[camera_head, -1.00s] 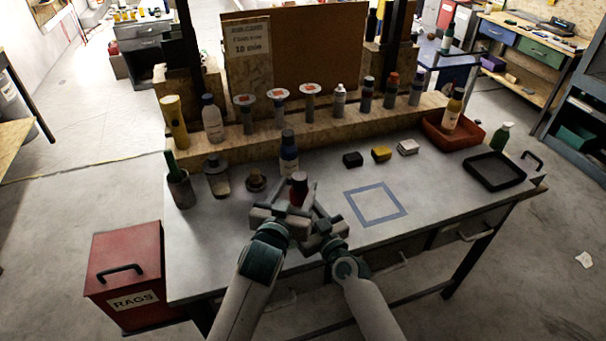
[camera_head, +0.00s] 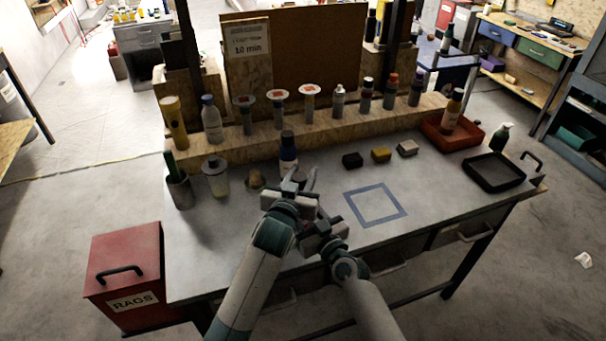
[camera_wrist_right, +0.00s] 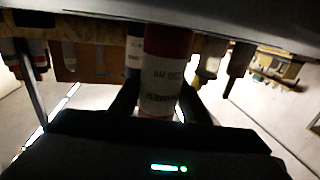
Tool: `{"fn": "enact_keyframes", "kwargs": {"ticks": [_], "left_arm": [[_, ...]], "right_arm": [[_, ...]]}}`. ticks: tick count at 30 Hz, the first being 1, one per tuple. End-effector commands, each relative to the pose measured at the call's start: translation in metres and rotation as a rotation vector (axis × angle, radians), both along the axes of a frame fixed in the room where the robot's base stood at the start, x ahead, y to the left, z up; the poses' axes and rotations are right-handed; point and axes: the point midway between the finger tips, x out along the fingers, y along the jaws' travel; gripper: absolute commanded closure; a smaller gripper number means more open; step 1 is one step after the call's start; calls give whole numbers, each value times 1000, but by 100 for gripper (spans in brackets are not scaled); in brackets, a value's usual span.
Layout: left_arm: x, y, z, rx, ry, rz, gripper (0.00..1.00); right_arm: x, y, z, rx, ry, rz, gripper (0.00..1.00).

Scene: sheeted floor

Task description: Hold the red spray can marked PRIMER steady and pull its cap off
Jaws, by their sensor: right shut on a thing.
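The red spray can (camera_wrist_right: 168,45) shows close up in the right wrist view, with a red band and a pale label whose print is partly legible. My right gripper (camera_wrist_right: 160,105) is shut on the can, its dark fingers on both sides. In the head view my right gripper (camera_head: 322,228) is low at the bench's front, and the can is mostly hidden behind my grippers. My left gripper (camera_head: 300,182) is just above and beyond it, around where the can's top stood. Its fingertips point away from me. Whether they touch the cap is hidden.
Jars (camera_head: 216,178) and a cup (camera_head: 180,190) stand to the left. Small blocks (camera_head: 381,155), a black tray (camera_head: 494,172) and a red bin (camera_head: 452,135) are right. The blue taped square (camera_head: 375,205) is empty.

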Motion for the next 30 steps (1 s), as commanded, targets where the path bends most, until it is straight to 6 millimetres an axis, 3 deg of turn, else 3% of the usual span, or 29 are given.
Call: {"fn": "enact_keyframes", "kwargs": {"ticks": [1, 3, 30], "left_arm": [[0, 0, 0, 0, 0, 0, 82], [0, 0, 0, 0, 0, 0, 98], [0, 0, 1, 0, 0, 0, 98]], "right_arm": [[0, 0, 0, 0, 1, 0, 98], [0, 0, 0, 0, 1, 0, 98], [0, 0, 0, 0, 1, 0, 98]]}}
